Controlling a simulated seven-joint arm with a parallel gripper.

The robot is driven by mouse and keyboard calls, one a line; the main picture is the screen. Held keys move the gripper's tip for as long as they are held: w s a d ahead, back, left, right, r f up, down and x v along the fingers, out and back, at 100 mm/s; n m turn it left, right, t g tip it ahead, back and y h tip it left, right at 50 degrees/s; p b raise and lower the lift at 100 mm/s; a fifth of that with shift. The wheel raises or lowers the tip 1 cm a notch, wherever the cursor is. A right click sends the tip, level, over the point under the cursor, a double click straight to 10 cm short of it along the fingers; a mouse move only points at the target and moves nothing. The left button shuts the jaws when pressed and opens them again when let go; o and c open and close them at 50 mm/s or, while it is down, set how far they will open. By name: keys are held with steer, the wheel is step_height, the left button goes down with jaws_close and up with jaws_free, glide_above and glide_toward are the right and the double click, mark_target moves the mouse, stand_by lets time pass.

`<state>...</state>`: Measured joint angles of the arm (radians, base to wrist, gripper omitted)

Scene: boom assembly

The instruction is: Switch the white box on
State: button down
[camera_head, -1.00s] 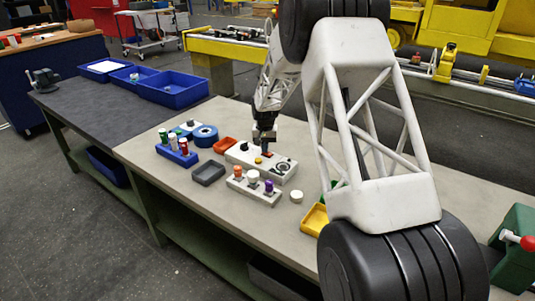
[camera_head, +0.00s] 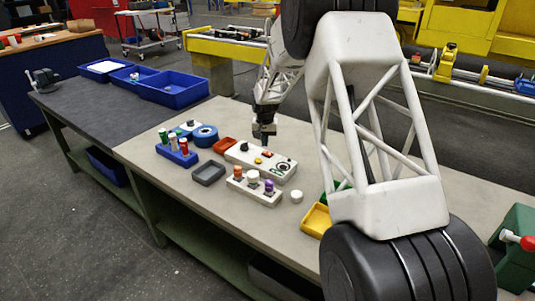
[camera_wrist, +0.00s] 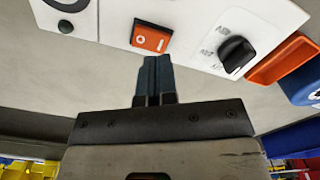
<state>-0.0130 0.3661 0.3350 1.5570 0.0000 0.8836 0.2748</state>
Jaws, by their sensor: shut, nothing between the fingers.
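The white box (camera_head: 236,156) lies on the grey bench in the head view. On its top are a black knob (camera_head: 244,147), a red-orange rocker switch (camera_head: 266,153), a yellow button (camera_head: 258,160) and a round dial (camera_head: 283,167). In the wrist view the orange switch (camera_wrist: 151,37) sits just beyond my fingertips, with white marks on it; I cannot tell which side is pressed. The black knob (camera_wrist: 236,53) is to its right, by printed labels. My gripper (camera_head: 265,143) is shut and empty above the box near the switch; its closed fingers show in the wrist view (camera_wrist: 157,62).
A red-orange tray (camera_head: 224,144) and blue roll (camera_head: 205,135) lie left of the box. A white round piece (camera_head: 296,196) and yellow tray (camera_head: 316,220) lie to the right.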

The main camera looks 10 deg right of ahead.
mark_target(265, 152)
steer(key=shift+r, duration=1.9)
steer(key=shift+s+r, duration=0.1)
steer(key=shift+s+r, duration=0.2)
steer(key=shift+r, duration=0.05)
steer(key=s+d+r+n+t, duration=0.1)
steer(key=s+r, duration=0.8)
steer(key=s, duration=0.5)
steer(key=s+r, duration=0.9)
steer(key=s, duration=0.6)
steer(key=s+f+n+t, duration=0.1)
steer(key=s, duration=2.9)
steer(key=shift+d+f+n+t, duration=0.3)
steer(key=shift+f+n, duration=0.05)
steer(key=shift+n, duration=0.05)
